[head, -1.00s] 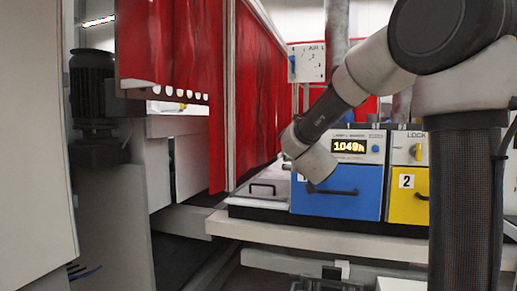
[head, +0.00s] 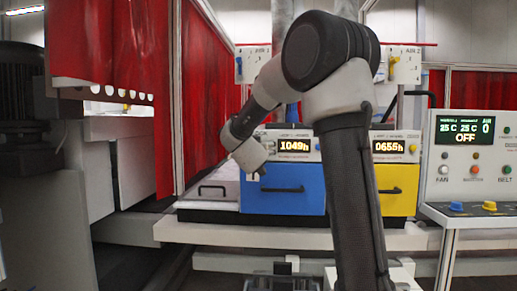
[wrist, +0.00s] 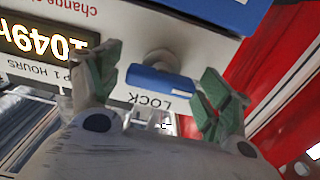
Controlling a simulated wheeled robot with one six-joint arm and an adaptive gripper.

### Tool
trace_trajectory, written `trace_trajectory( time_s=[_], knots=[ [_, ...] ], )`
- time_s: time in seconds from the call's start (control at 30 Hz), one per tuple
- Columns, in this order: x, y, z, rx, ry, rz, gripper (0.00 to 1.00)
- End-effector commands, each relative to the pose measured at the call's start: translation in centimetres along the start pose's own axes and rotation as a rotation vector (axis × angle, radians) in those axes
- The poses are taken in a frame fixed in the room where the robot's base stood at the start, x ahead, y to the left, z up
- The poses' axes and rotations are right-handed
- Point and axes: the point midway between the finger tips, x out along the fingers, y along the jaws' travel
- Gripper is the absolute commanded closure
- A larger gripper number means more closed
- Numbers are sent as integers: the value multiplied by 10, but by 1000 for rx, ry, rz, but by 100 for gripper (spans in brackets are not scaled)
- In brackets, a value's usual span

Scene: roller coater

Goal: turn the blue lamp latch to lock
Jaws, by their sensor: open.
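The blue latch (wrist: 160,82) is a short bar on a round grey stem, on a white panel. It lies nearly level across the wrist view, beside the upside-down word LOCK. My gripper (wrist: 162,72) is open, with one green-padded finger at each end of the bar. I cannot tell whether either finger touches it. In the head view my arm end hides the latch and most of the gripper. The blue lamp box (head: 284,190) has a black handle and a 1049h display (head: 293,146), which also shows in the wrist view (wrist: 42,40).
A yellow lamp box (head: 397,200) with a 0655h display stands to the right, partly behind my arm. A control panel (head: 470,165) stands farther right. Red curtains (head: 205,75) hang at the left, close to the blue box. A pale ledge (head: 240,235) runs below.

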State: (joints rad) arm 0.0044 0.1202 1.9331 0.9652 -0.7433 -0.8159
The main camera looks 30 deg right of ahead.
Motion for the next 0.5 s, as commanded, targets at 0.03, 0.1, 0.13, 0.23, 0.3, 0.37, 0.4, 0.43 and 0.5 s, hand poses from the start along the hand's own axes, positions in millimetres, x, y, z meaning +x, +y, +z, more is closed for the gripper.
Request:
trace_trajectory(
  time_s=[0.03,0.1,0.13,0.23,0.3,0.37,0.4,0.43,0.5],
  knots=[
    [1,0,0,0,0,0,21],
    [1,0,0,0,0,0,21],
    [1,0,0,0,0,0,21],
    [1,0,0,0,0,-1,25],
    [0,0,0,0,0,-1,38],
    [0,0,0,0,0,-1,49],
    [0,0,0,0,0,-1,56],
    [0,0,0,0,0,-1,62],
    [0,0,0,0,0,-1,68]
  ],
)
